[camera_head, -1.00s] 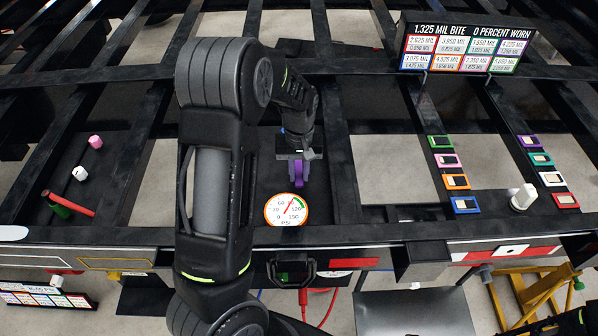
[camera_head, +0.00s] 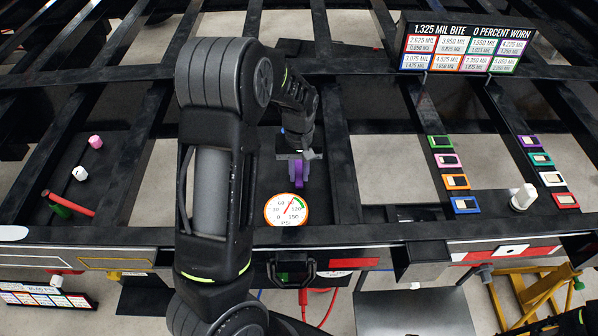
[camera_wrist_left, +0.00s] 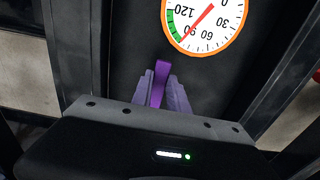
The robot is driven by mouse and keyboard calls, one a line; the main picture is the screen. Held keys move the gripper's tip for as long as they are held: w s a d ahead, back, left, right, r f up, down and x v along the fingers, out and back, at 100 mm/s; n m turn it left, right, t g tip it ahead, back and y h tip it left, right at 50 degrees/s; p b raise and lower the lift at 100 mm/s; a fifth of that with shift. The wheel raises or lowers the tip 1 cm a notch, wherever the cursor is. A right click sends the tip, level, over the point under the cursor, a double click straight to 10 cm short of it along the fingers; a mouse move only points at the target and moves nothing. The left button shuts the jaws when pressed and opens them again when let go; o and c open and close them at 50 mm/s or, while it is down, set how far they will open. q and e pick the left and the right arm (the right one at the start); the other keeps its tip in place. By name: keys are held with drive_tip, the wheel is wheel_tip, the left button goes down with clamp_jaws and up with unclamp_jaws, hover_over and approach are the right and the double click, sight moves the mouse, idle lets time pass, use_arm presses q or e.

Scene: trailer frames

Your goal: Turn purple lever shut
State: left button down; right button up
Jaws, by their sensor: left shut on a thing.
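The purple lever (camera_head: 298,172) stands on the dark trailer frame, just behind the round gauge. It also shows in the left wrist view (camera_wrist_left: 160,75), between the two gripper fingers. My left gripper (camera_head: 296,156) reaches down over it from behind and is shut on it. In the left wrist view the fingers of my left gripper (camera_wrist_left: 161,92) press on both sides of the lever. The lever's lower part is hidden by the gripper. My right gripper is not in view.
A round PSI gauge (camera_head: 286,210) sits in front of the lever. Colored square frames (camera_head: 456,182) lie to the right, with a sign board (camera_head: 466,48) behind. A red-and-green handle (camera_head: 68,204) and small knobs (camera_head: 95,142) are at left. Frame beams surround the lever.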

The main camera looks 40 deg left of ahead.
use_arm(q)
drive_tip(key=shift+s+a+m, duration=0.1)
drive_tip(key=shift+a+m, duration=0.1)
drive_tip(key=shift+m, duration=0.1)
drive_tip(key=m, duration=0.1)
drive_tip(key=a+m+b, duration=0.1)
drive_tip(key=m+b, duration=0.1)
drive_tip(key=m, duration=0.1)
drive_tip(key=shift+s+a+f, duration=0.15)
drive_tip(key=shift+s+a, duration=0.1)
drive_tip(key=shift+s, duration=0.1)
drive_tip(key=a+m+b, duration=0.1)
drive_tip(key=m, duration=0.1)
drive_tip(key=a+m+b, duration=0.1)
drive_tip(key=m, duration=0.1)
drive_tip(key=shift+m, duration=0.4)
drive_tip(key=m, duration=0.1)
drive_tip(key=a+m, duration=0.1)
drive_tip(key=m, duration=0.1)
drive_tip(key=m+b, duration=0.1)
drive_tip(key=shift+w+a+m, duration=0.3)
drive_tip(key=shift+w, duration=0.05)
drive_tip(key=shift+w+a+m, duration=0.3)
drive_tip(key=shift+m, duration=0.7)
drive_tip(key=shift+w+a+m, duration=0.25)
drive_tip(key=shift+w+m, duration=0.05)
drive_tip(key=shift+m, duration=0.7)
drive_tip(key=c, duration=1.3)
unclamp_jaws()
